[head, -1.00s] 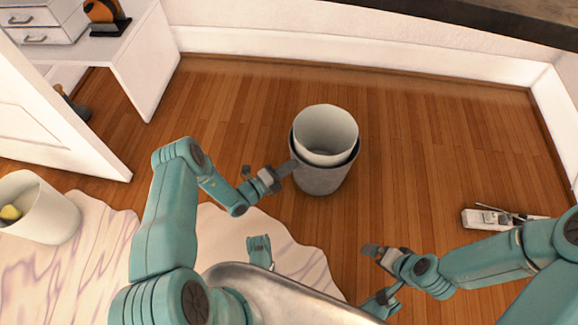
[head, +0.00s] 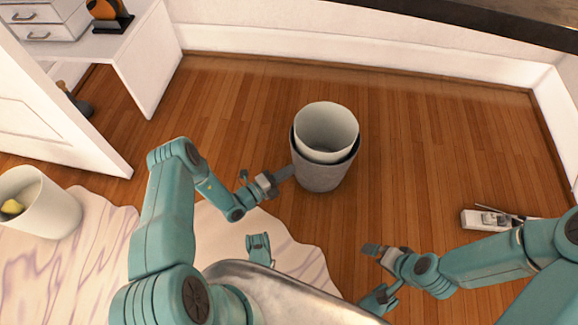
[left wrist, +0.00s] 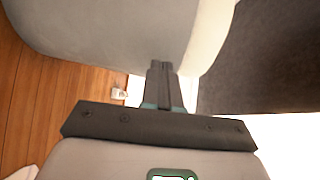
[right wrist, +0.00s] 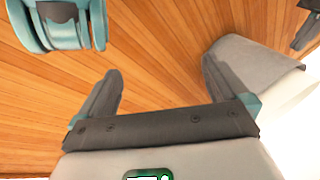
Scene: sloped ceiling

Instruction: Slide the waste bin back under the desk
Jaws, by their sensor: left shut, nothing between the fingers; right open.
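A round grey bin (head: 318,178) with a pale inner bin or liner (head: 325,128) stands upright on the wooden floor, in the middle of the head view. My left gripper (head: 287,172) is shut and empty at the bin's lower left side; whether it touches the bin I cannot tell. In the left wrist view the shut fingers (left wrist: 160,80) point at the bin's grey wall (left wrist: 110,30). My right gripper (head: 372,250) is open and empty, right of and nearer than the bin. A white desk-like unit (head: 120,60) stands at the upper left.
A white bin (head: 45,215) with something yellow inside stands on the pale rug (head: 100,240) at left. A dark slab edge (head: 480,20) crosses the top right. A grey device (head: 490,219) lies on the floor at right. Floor between the grey bin and the back wall is clear.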

